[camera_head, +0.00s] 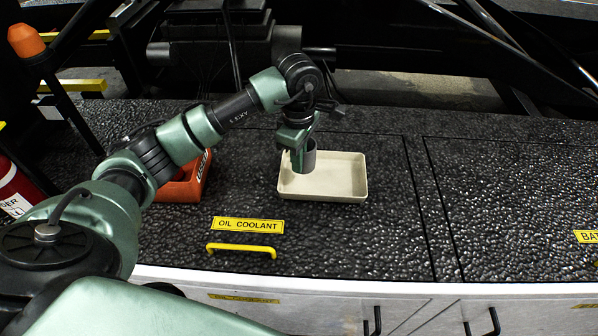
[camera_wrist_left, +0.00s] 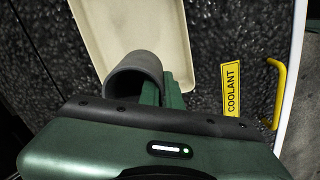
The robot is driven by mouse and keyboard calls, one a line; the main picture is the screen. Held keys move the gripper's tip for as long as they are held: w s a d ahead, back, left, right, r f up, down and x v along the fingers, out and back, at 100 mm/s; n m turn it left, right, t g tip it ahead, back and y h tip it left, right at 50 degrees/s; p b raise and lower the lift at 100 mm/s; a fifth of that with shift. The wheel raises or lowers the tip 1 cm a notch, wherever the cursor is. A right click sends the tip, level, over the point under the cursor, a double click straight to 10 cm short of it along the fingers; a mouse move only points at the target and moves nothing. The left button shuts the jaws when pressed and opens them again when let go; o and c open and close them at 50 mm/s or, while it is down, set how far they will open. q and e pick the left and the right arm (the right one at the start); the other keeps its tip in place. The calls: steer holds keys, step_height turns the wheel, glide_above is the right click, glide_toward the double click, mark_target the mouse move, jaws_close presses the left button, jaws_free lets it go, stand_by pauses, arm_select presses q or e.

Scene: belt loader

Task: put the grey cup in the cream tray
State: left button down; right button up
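The grey cup (camera_head: 309,156) is held at the left gripper (camera_head: 299,147), over the left part of the cream tray (camera_head: 345,191). In the left wrist view the cup (camera_wrist_left: 138,68) shows its open mouth toward the camera. The green fingers of the gripper (camera_wrist_left: 163,92) are at the right side of its rim and look closed on its wall. The tray (camera_wrist_left: 100,25) lies behind the cup there. Whether the cup's base touches the tray floor is hard to tell. The tray looks empty otherwise. My right gripper is not in view.
An orange-red bin (camera_head: 186,184) stands left of the tray, partly behind my left arm. A yellow handle (camera_head: 241,249) and an oil coolant label (camera_head: 248,224) are in front. The dark textured deck right of the tray is clear. Dark machinery runs along the back.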

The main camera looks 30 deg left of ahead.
arm_select(q)
steer(key=shift+f, duration=0.55)
step_height(320, 180, down, 3)
steer(key=shift+f, duration=0.35)
steer(key=shift+f, duration=0.15)
steer(key=c, duration=1.6)
jaws_free()
